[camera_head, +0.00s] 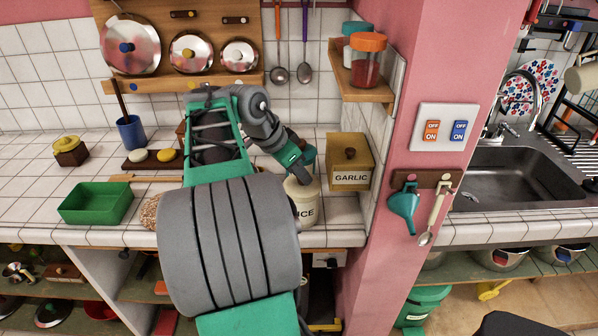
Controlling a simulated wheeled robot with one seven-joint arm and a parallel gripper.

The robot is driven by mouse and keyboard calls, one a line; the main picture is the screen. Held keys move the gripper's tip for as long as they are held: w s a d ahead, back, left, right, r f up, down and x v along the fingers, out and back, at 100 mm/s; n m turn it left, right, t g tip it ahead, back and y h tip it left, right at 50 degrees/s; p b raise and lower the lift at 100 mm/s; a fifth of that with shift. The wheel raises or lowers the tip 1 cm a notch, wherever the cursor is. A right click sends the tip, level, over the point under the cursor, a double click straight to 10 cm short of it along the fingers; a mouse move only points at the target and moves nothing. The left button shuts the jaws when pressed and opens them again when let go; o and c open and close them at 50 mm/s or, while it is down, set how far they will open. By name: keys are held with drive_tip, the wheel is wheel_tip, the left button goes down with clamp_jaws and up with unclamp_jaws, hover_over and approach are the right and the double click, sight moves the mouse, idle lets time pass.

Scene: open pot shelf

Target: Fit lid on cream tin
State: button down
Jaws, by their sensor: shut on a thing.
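The cream tin (306,212) stands upright on the white tiled counter, right of my large grey arm link. The letters "ICE" show on its front, and my arm covers its left side. My gripper (299,178) points down right over the tin's top. It is shut on what seems to be the tin's lid, mostly hidden by the hand. I cannot tell from this view whether the lid is touching the rim or is level.
A yellow garlic box (350,178) stands close on the right, beside the pink pillar (420,90). A small shelf (362,84) with jars juts out above.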

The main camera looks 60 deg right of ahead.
drive_tip(key=shift+f, duration=0.1)
drive_tip(key=c, duration=1)
unclamp_jaws()
drive_tip(key=p+v, duration=0.2)
drive_tip(key=v, duration=0.5)
drive_tip(key=shift+a+r, duration=0.2)
drive_tip(key=shift+r, duration=0.15)
drive_tip(key=shift+w, duration=0.1)
